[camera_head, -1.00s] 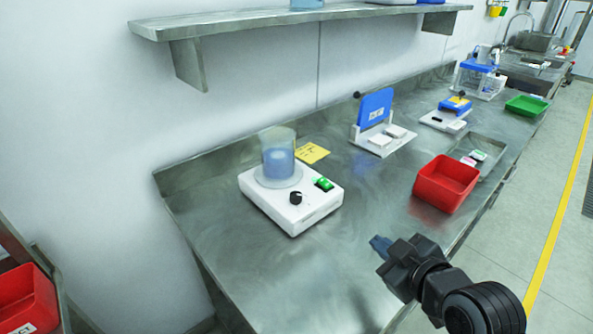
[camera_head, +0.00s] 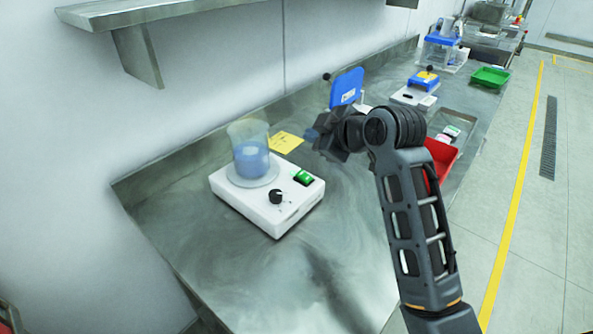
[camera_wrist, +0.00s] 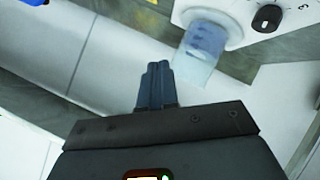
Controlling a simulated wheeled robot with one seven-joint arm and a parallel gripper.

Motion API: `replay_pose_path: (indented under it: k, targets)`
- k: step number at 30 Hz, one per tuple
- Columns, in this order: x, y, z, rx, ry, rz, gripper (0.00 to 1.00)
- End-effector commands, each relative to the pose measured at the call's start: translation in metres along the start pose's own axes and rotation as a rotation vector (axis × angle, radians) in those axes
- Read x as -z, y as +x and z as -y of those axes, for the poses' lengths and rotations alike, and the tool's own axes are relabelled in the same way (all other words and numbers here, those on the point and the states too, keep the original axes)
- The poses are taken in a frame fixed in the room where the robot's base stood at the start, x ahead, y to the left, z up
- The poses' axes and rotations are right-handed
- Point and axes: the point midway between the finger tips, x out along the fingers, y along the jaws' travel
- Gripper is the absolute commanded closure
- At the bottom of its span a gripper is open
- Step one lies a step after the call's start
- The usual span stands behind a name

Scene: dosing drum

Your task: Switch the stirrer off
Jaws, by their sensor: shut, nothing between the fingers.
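The stirrer is a white box (camera_head: 240,205) on the steel bench in the head view. It has a green rocker switch (camera_head: 303,178) at its right and a black knob (camera_head: 276,197) on its front part. A beaker of blue liquid (camera_head: 250,160) stands on its round plate. My gripper (camera_head: 312,134) is above the bench, to the right of and beyond the stirrer, apart from it. In the wrist view the shut fingers (camera_wrist: 158,68) are empty; the beaker (camera_wrist: 200,50) and knob (camera_wrist: 267,18) show at upper right. The switch is not visible there.
A yellow note (camera_head: 286,142) lies behind the stirrer. A blue panel on a stand (camera_head: 347,88) and a red bin (camera_head: 440,155), partly hidden by my arm, are to the right. A steel shelf (camera_head: 115,12) hangs above. The bench front is clear.

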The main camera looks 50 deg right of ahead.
Motion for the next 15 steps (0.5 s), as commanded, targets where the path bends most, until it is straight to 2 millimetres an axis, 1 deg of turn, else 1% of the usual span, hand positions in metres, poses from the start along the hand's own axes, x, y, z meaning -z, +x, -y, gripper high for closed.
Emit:
replay_pose_path:
  k: [8,15]
  targets:
    - [-0.003,0.003,0.003,0.0,0.0,0.0,1.0]
    - [-0.014,0.017,0.014,-0.001,0.001,-0.001,1.0]
